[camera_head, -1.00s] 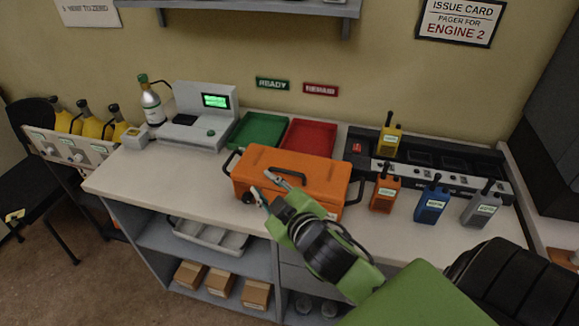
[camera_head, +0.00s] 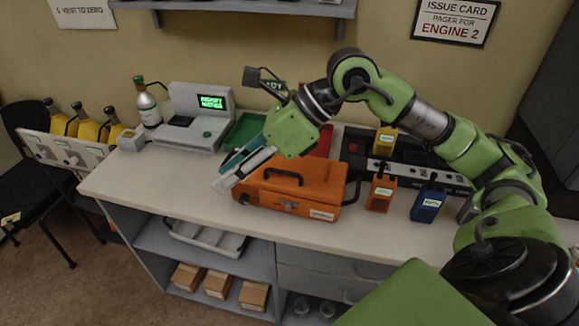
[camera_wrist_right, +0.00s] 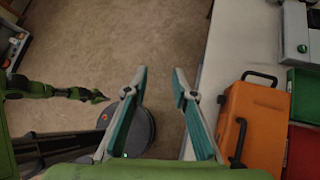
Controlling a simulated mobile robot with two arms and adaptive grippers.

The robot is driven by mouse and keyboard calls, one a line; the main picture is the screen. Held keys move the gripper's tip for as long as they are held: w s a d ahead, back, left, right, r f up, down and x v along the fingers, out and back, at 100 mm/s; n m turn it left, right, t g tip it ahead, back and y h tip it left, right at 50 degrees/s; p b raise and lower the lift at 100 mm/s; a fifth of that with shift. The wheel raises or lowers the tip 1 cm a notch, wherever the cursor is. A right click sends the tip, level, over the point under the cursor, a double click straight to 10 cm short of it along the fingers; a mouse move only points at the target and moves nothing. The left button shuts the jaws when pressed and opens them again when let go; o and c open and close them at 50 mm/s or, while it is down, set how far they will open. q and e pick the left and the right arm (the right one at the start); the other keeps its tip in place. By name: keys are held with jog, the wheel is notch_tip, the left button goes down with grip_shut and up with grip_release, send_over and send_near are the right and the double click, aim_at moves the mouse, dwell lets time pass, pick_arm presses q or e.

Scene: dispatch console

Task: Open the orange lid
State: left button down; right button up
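The orange case (camera_head: 318,195) stands on the counter, with its orange lid (camera_head: 322,177) lying shut on top. A dark handle (camera_head: 283,176) sits on the lid, and a latch (camera_head: 287,204) shows on the front face. My right gripper (camera_head: 223,180) is at the left end of the case, its fingers covering part of that end. In the right wrist view the right fingers (camera_wrist_right: 158,82) are apart and empty, with floor behind them and the case (camera_wrist_right: 262,125) to their right. A green arm part shows at the left there; its gripper state is unclear.
Green (camera_head: 246,130) and red (camera_head: 325,142) trays lie behind the case, partly covered by my right arm. A grey device (camera_head: 200,118) stands to the left. Orange (camera_head: 381,194) and blue (camera_head: 429,204) radios stand to the right. The counter (camera_head: 130,182) front left is clear.

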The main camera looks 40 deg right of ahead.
aim_at(287, 172)
jog(key=d+m+h, duration=0.1)
jog(key=d+h, duration=0.7)
jog(key=d, duration=1)
jog(key=p+x, duration=0.1)
jog(key=x, duration=0.3)
jog(key=p+x, duration=0.1)
jog(key=x, duration=0.8)
jog(key=shift+w+a+p, duration=0.35)
jog(key=shift+p, duration=0.05)
grip_shut()
